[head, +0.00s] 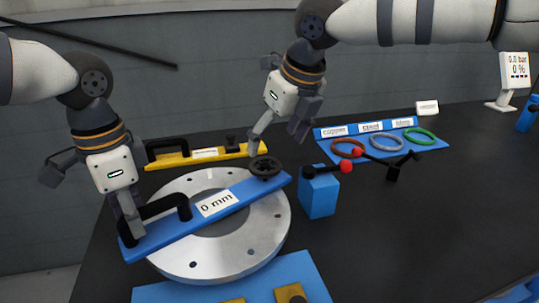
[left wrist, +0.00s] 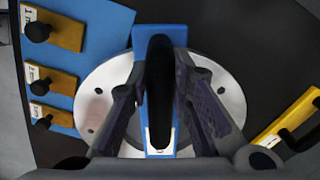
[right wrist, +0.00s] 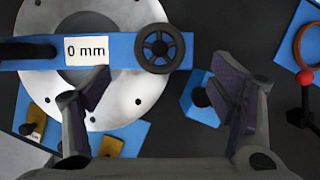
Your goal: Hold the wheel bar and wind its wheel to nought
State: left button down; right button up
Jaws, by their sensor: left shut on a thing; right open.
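The blue wheel bar (head: 238,198) lies across the silver flange ring (head: 281,226). Its label (right wrist: 86,50) reads 0 mm. The bar has a black handle (left wrist: 160,95) at its left end and a black spoked wheel (right wrist: 159,49) at its right end. My left gripper (head: 132,222) is shut on the black handle; in the left wrist view the fingers flank it. My right gripper (right wrist: 168,88) is open. In the right wrist view its fingers are apart, below and to either side of the wheel, with nothing between them.
A blue block (head: 319,196) with a red-tipped lever stands right of the ring. A yellow bar (head: 205,157) with a black handle lies behind. A blue board (head: 428,146) holds coloured rings at the back right. A blue tray (head: 160,294) with yellow blocks lies in front.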

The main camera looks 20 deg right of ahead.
jog(key=v, duration=0.5)
jog(key=shift+s+r, duration=0.1)
jog(key=shift+r, duration=0.15)
dwell(1.3)
pick_arm(q)
jog(key=c, duration=1.4)
grip_release()
jog(key=shift+o, duration=0.2)
notch_tip(320, 180, up, 12)
pick_arm(e)
jog(key=shift+f, duration=0.1)
